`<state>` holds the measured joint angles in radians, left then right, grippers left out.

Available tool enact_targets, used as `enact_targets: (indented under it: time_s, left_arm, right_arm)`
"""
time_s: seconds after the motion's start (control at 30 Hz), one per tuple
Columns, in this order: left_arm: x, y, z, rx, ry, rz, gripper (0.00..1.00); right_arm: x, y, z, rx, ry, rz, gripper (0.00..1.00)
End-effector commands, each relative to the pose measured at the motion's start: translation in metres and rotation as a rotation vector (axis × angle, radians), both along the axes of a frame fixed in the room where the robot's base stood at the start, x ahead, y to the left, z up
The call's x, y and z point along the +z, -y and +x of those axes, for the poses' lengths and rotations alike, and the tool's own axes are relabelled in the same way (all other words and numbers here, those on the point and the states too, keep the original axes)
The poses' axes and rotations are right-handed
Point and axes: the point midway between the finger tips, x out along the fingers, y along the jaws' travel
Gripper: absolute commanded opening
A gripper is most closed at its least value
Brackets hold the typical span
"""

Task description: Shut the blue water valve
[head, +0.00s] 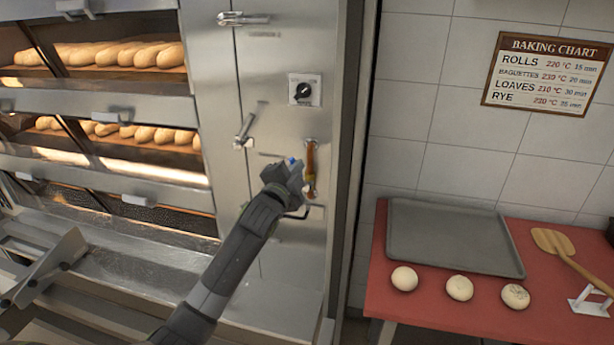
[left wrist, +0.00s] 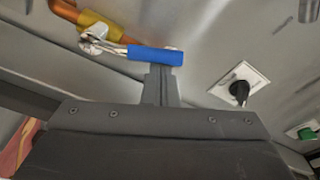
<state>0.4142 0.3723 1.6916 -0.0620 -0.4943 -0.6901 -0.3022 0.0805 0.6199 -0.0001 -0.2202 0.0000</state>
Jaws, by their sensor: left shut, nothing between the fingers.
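The blue valve handle (left wrist: 156,56) shows in the left wrist view, on a metal lever extending right from the valve body (left wrist: 92,40). A brass fitting and a copper pipe (left wrist: 68,11) join there. In the head view only a bit of blue (head: 291,161) shows at my gripper, beside the upright copper pipe (head: 310,158) on the steel oven panel. My left gripper (head: 290,172) is shut and empty. Its fingers (left wrist: 160,84) reach the handle's edge in the wrist view; I cannot tell whether they touch it. My right gripper is out of view.
A black knob (head: 302,91) and a lever handle (head: 244,130) are on the panel above. Ovens with loaves fill the left. A red table (head: 420,305) at right bears a grey tray (head: 450,236), three dough balls and a wooden peel (head: 552,241).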

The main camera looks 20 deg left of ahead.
Motion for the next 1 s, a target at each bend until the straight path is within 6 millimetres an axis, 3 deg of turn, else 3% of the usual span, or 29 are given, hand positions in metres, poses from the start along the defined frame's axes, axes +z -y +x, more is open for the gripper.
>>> enact_targets:
  time_s: [0.5,1.0]
  left_arm:
    - [-0.021,-0.033,-0.006,0.000,0.090,-0.478,0.00]
    - [-0.045,-0.052,-0.010,-0.002,0.162,-0.869,0.00]
  right_arm:
    - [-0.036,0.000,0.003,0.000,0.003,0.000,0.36]
    - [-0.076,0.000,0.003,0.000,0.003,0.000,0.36]
